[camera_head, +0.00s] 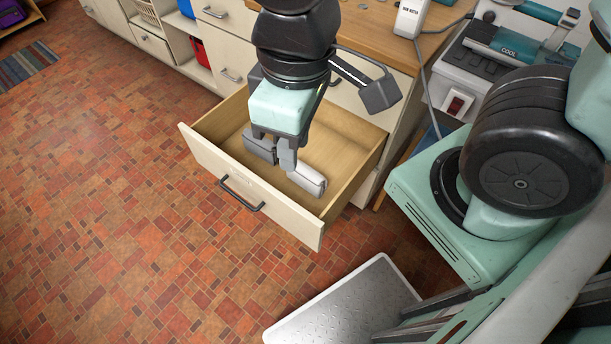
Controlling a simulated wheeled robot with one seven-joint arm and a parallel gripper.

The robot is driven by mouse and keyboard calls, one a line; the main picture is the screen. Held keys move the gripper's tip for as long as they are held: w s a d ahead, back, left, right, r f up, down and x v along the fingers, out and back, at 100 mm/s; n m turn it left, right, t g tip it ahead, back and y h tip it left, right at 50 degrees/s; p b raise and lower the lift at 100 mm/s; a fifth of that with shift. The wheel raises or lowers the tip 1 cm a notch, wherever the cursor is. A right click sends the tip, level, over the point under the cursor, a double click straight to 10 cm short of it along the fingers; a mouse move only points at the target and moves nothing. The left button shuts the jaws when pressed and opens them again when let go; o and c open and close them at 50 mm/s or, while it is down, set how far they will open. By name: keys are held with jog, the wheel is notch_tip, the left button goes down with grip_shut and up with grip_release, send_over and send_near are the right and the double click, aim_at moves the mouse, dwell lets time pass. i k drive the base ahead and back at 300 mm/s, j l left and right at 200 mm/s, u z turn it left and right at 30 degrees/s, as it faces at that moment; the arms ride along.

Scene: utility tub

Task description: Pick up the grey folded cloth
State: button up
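A small pale grey block-like bundle (308,181), which looks like the grey folded cloth, lies in the open drawer (238,178) towards its front right corner. My gripper (275,156) points down into the drawer, just left of the bundle. Its two grey fingers look slightly apart, with nothing seen between them. The right finger overlaps the bundle's left end in the picture; I cannot tell whether they touch.
The drawer's front panel with a dark handle (241,194) faces the tiled floor. A wooden worktop (368,38) is behind, with a grey appliance (470,78) at right. A metal-topped platform (345,310) stands at the bottom. Floor at left is clear.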

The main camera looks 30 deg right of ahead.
aim_at(265, 148)
jog(key=i+j+z, duration=0.1)
jog(key=z, duration=0.4)
jog(key=i+j+z, duration=0.2)
jog(key=j, duration=0.25)
jog(key=j+z, duration=0.25)
jog(key=j, duration=0.15)
jog(key=i+j+z, duration=0.2)
jog(key=j, duration=0.3)
jog(key=j+z, duration=0.15)
jog(key=j, duration=2.25)
